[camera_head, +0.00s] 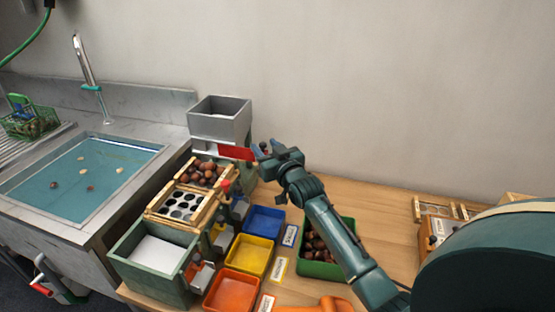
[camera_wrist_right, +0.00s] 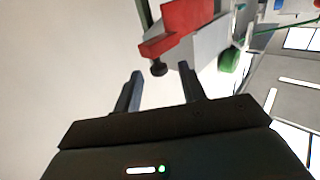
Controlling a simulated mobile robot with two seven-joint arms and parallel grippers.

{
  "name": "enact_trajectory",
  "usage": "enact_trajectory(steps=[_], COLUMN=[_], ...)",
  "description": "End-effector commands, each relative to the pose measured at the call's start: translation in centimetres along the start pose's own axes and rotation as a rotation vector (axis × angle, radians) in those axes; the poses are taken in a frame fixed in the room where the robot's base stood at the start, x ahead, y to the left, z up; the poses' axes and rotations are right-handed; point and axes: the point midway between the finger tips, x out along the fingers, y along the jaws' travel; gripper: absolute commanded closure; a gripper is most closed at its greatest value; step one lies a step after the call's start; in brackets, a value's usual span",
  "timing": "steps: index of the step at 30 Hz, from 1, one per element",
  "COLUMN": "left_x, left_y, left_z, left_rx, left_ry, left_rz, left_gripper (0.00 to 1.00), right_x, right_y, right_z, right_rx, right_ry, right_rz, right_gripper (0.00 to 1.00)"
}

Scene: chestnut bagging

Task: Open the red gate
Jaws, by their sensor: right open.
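The red gate (camera_head: 236,153) is a flat red plate at the lower front of the grey hopper (camera_head: 220,118), behind the sorting trays. In the right wrist view the red gate (camera_wrist_right: 188,25) shows at the top, with a dark round knob (camera_wrist_right: 158,69) below its near end. My right gripper (camera_head: 267,150) is open and empty, just right of the gate in the head view. In the right wrist view the knob lies ahead, between the two fingertips in the picture. Whether the fingers touch it cannot be told. My left gripper is not in view.
A slotted wooden tray with chestnuts (camera_head: 203,172) is below the hopper. Blue (camera_head: 264,222), yellow (camera_head: 249,255) and orange (camera_head: 232,292) bins stand in front. A green bin (camera_head: 322,270) of chestnuts is under my right arm. A water-filled sink (camera_head: 80,175) is left.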

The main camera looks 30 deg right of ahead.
Motion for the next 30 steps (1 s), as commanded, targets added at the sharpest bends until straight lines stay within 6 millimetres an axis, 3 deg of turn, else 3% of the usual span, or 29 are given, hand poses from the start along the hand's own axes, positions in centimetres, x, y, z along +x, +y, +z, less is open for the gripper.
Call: enact_trajectory(steps=[12,16,21,30], left_x=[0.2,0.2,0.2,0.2], left_y=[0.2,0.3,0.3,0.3], left_z=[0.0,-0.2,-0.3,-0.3], left_rx=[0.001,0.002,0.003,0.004], left_ry=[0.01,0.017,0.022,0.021], left_rz=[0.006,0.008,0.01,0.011], left_gripper=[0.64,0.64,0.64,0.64], right_x=[-8.6,-10.7,-12.1,-12.3], right_y=[0.0,0.0,0.0,0.0], right_z=[0.2,0.1,0.0,0.0], right_rx=[-0.001,-0.001,0.0,0.0], right_ry=[-0.001,-0.001,0.0,0.0], right_rz=[0.001,0.001,0.001,0.001], right_gripper=[0.59,0.59,0.59,0.59])
